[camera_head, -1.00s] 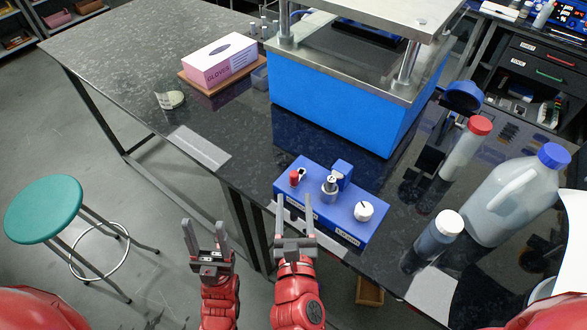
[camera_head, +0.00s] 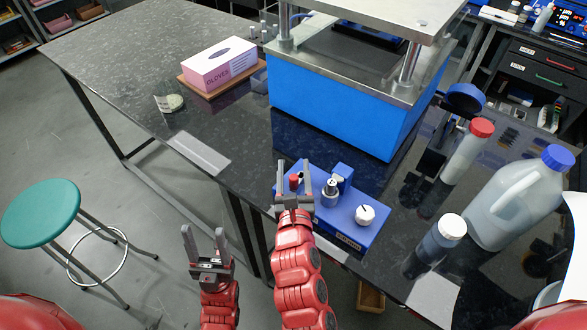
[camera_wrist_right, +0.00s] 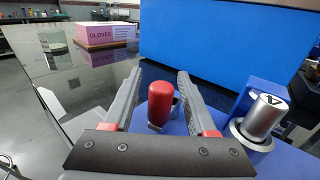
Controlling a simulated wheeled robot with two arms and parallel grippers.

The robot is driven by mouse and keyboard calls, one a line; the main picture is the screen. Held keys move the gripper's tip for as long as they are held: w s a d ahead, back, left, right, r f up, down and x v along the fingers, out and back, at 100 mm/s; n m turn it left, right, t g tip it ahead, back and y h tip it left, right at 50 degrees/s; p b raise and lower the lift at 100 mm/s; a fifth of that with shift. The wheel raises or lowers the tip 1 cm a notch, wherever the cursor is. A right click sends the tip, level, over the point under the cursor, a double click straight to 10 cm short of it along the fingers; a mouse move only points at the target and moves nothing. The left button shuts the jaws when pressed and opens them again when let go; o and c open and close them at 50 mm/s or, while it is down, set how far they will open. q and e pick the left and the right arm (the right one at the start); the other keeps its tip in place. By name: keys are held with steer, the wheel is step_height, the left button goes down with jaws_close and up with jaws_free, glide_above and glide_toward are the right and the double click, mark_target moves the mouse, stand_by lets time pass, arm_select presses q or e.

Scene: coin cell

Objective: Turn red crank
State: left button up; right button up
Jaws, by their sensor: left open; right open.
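The red crank (camera_head: 294,181) stands upright on the left part of the blue control box (camera_head: 345,236). In the right wrist view its red knob (camera_wrist_right: 161,103) is between the two fingers, with a visible space on each side. My right gripper (camera_head: 293,166) is open around the crank. It also shows in the right wrist view (camera_wrist_right: 158,78). My left gripper (camera_head: 204,236) is open and empty, over the floor in front of the table edge. My right gripper hides part of the crank's base and the box's left end.
The blue press (camera_head: 340,105) stands behind. Bottles (camera_head: 511,201) stand to the right. A pink glove box (camera_head: 220,62) lies back left.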

jaws_close()
steer(key=shift+f, duration=0.1)
